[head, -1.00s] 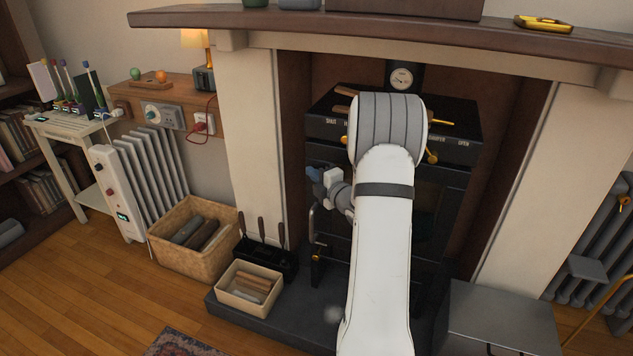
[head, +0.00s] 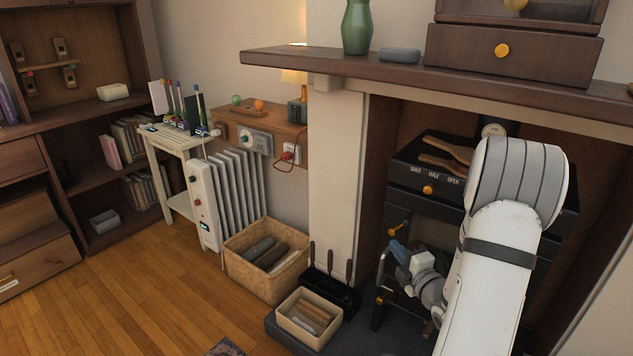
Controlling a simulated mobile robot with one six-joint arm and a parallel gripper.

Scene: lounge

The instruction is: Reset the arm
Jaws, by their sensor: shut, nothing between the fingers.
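My arm rises on the right of the head view, white with a grey ribbed elbow, and bends down in front of the black stove. My gripper (head: 398,262), grey with bluish fingers, is at the stove's front left, below the top panel. It is shut, with nothing seen in it. The black stove (head: 415,178) stands in the fireplace, its panel marked SHUT, HALF and OPEN above an orange knob. My arm hides the stove's right part. I cannot tell whether the gripper touches the stove front.
The mantel shelf (head: 385,72) overhangs the stove, with a green vase (head: 357,28) on it. A tool stand (head: 330,290), a small box (head: 292,333) and a wicker basket (head: 290,282) stand left of the stove. The wooden floor (head: 130,290) at left is open.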

